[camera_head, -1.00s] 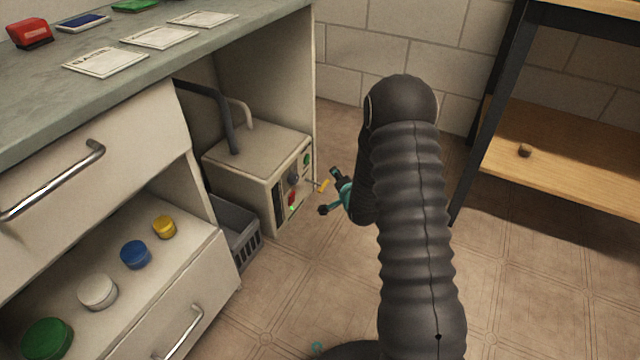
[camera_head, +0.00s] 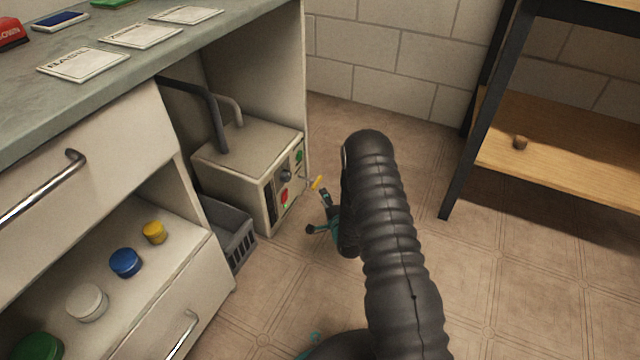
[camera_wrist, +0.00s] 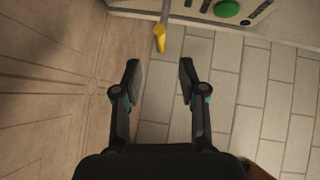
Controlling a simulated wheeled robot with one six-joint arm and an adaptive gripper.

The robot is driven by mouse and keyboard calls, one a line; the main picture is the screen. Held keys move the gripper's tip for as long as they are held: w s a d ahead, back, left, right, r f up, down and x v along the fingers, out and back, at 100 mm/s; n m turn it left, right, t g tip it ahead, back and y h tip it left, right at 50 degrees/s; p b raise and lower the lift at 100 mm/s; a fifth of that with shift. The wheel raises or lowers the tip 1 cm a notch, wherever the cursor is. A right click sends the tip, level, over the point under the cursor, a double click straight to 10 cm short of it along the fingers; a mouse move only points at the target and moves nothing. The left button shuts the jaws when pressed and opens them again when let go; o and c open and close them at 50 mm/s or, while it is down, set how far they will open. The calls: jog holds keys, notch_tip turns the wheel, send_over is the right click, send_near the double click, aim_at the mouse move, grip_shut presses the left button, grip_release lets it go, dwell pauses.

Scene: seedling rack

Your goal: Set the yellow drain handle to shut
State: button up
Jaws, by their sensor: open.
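The yellow drain handle (camera_head: 317,183) sticks out on a thin metal stem from the front of a beige box unit (camera_head: 235,165) under the counter. In the wrist view the yellow handle (camera_wrist: 159,38) lies just beyond my fingertips, roughly midway between them, and nothing touches it. My gripper (camera_head: 318,211) is open and empty, a little below and in front of the handle in the head view. Its two spread fingers also show in the wrist view (camera_wrist: 160,75).
The unit's front carries a green button (camera_head: 299,156), a dark knob and a red part. A grey basket (camera_head: 228,232) stands beside it. An open drawer with colored caps is at left. A dark-framed shelf (camera_head: 560,155) stands at right. Floor between is clear.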

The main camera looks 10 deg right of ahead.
aim_at(317, 181)
jog(key=b+x, duration=0.1)
jog(key=x, duration=0.8)
jog(key=shift+w, duration=0.35)
grip_shut()
